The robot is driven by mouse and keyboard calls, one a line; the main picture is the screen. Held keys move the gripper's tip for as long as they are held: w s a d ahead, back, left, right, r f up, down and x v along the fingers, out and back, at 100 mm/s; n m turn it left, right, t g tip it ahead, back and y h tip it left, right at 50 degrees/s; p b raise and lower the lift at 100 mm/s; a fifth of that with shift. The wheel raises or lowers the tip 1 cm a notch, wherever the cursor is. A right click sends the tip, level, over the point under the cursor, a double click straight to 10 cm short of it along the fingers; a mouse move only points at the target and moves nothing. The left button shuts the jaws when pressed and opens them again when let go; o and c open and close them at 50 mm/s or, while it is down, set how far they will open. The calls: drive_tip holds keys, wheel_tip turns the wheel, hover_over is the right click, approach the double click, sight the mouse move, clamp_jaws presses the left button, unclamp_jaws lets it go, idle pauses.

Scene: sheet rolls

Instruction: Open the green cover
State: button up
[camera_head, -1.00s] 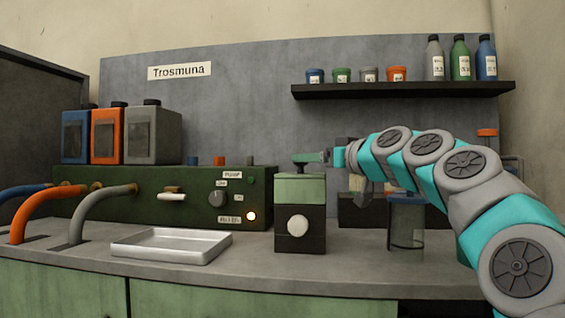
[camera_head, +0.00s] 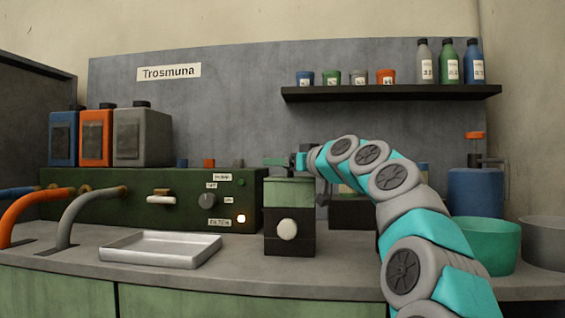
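A small dark box (camera_head: 289,239) with a round pale knob (camera_head: 287,229) stands on the worktop in the middle of the head view. Its top part is a light green cover (camera_head: 288,192), which sits level on the dark lower part. My gripper (camera_head: 278,161) is at the end of my arm, just above the back of the cover, pointing left. A gap seems to show between it and the cover. Its fingers are seen side-on and small, so I cannot tell whether they are open or shut.
A pale tray (camera_head: 162,249) lies left of the box, before a dark green pump panel (camera_head: 110,204) with hoses. A green bowl (camera_head: 488,245), a grey bowl (camera_head: 545,242) and a blue container (camera_head: 475,192) stand at the right. A shelf (camera_head: 390,93) with jars and bottles hangs above.

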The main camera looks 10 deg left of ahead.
clamp_jaws()
idle(0.6)
idle(0.8)
